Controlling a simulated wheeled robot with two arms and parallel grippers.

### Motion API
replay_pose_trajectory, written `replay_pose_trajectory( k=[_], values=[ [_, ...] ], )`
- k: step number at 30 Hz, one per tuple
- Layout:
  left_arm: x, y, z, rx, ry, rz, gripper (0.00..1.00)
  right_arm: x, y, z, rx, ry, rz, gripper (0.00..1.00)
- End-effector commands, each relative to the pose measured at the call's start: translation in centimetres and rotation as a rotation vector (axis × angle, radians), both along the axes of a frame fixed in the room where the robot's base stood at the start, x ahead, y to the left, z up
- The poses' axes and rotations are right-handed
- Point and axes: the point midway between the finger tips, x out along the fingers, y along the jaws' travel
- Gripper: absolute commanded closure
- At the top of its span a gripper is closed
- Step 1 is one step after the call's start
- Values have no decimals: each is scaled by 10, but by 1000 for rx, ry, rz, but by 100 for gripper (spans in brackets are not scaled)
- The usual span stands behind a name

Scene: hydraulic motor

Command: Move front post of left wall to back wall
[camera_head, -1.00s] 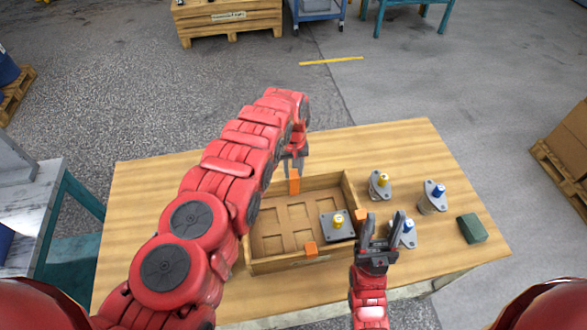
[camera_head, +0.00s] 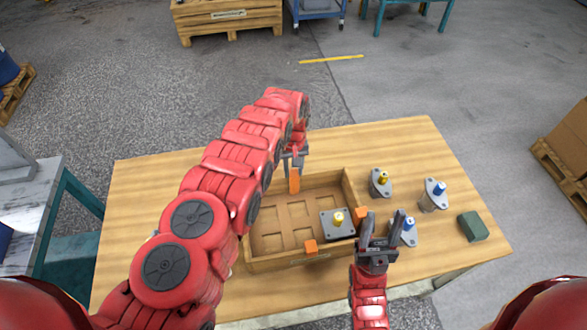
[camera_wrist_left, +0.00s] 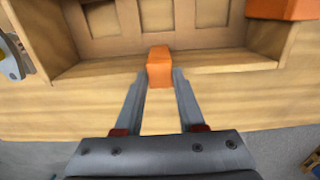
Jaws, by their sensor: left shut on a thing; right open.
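The open wooden box (camera_head: 282,262) stands on the table. My left gripper (camera_head: 293,162) is at the back wall, shut on an orange post (camera_head: 294,182). In the left wrist view, the post (camera_wrist_left: 159,68) is between the fingertips (camera_wrist_left: 160,80) and overlaps the back wall (camera_wrist_left: 215,62); I cannot tell whether it is fully seated. Another orange post (camera_wrist_left: 282,8) shows near the box's side in the wrist view; my arm hides the left wall in the head view. Orange posts also sit on the front wall (camera_head: 310,247) and right wall (camera_head: 361,213). My right gripper (camera_head: 382,232) is open and empty, right of the box.
A grey motor with a yellow shaft (camera_head: 337,224) lies in the box's right front compartment. Another yellow-topped motor (camera_head: 380,184), blue-topped motors (camera_head: 434,195) (camera_head: 405,234) and a green block (camera_head: 472,227) stand to the right. The table's back left (camera_head: 170,185) is clear.

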Motion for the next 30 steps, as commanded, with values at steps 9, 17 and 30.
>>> replay_pose_trajectory(
  k=[9,17,30],
  values=[
    [0,0,-3,0,0,0,45,0,0,-2,0,0,0,50],
    [0,0,-3,0,0,0,26,0,0,-2,0,0,0,50],
    [1,0,19,1,2,0,26,0,0,-10,0,0,0,50]
  ],
)
